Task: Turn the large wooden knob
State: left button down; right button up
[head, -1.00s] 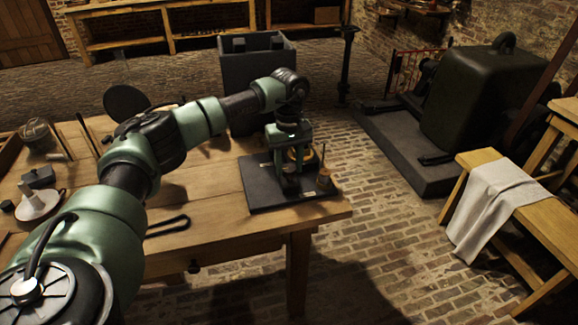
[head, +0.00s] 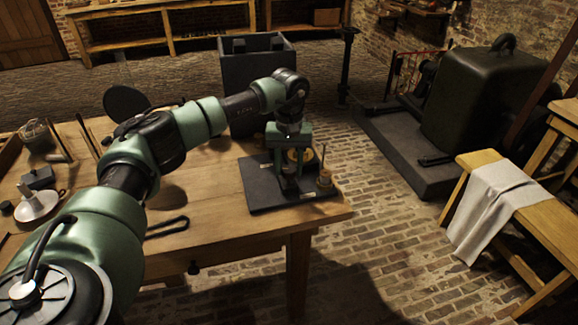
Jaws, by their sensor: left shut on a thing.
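A dark flat board (head: 262,192) lies at the right end of the wooden table. On it, the large wooden knob (head: 309,155) shows as a pale round wooden piece, partly hidden behind my fingers. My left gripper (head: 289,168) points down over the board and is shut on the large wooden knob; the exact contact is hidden. My right gripper is out of view.
The wooden table (head: 222,215) has a dark looped tool (head: 168,226) near its front edge. A dark bin (head: 232,72) stands behind the board. A candle holder (head: 36,203) is at the left.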

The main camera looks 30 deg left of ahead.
aim_at(289, 168)
pick_arm(q)
jog(key=shift+w+r, duration=0.1)
jog(key=shift+r, duration=0.05)
jog(key=c, duration=1)
grip_release()
jog(key=shift+c, duration=0.2)
jog(key=shift+o, duration=0.9)
notch_tip(289, 168, up, 8)
jog(key=shift+f+b, duration=0.15)
jog(key=shift+b, duration=0.2)
